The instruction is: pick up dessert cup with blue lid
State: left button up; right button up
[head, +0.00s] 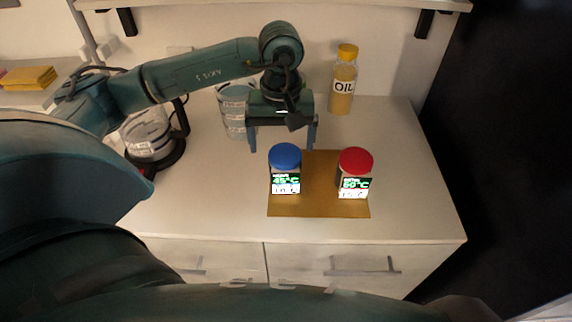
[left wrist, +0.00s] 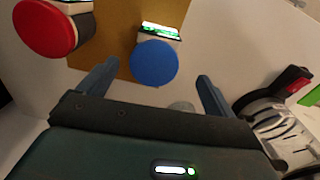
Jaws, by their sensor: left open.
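The dessert cup with blue lid (head: 285,170) stands upright on a brown mat (head: 320,207). My left gripper (head: 283,148) is open, pointing down, just behind and above the blue lid. In the left wrist view the blue lid (left wrist: 155,63) lies ahead of the open fingers (left wrist: 155,84), roughly between their lines, and the jaws are empty. I cannot tell the exact gap between fingers and lid. My right gripper is not in view.
A cup with red lid (head: 355,172) stands on the mat's right side. An oil bottle (head: 343,82) is at the back, a clear glass container (head: 235,112) is behind the gripper's left, and a kettle (head: 150,137) is at left. The counter's right side (head: 407,170) is clear.

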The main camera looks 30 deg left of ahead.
aim_at(285, 165)
pick_arm(q)
jog(key=f, duration=0.2)
jog(key=f+p, duration=0.1)
jog(key=f, duration=0.5)
jog(key=shift+w+d+p, duration=0.2)
jog(key=shift+w+p, duration=0.1)
jog(key=shift+p, duration=0.05)
jog(key=c, duration=1.2)
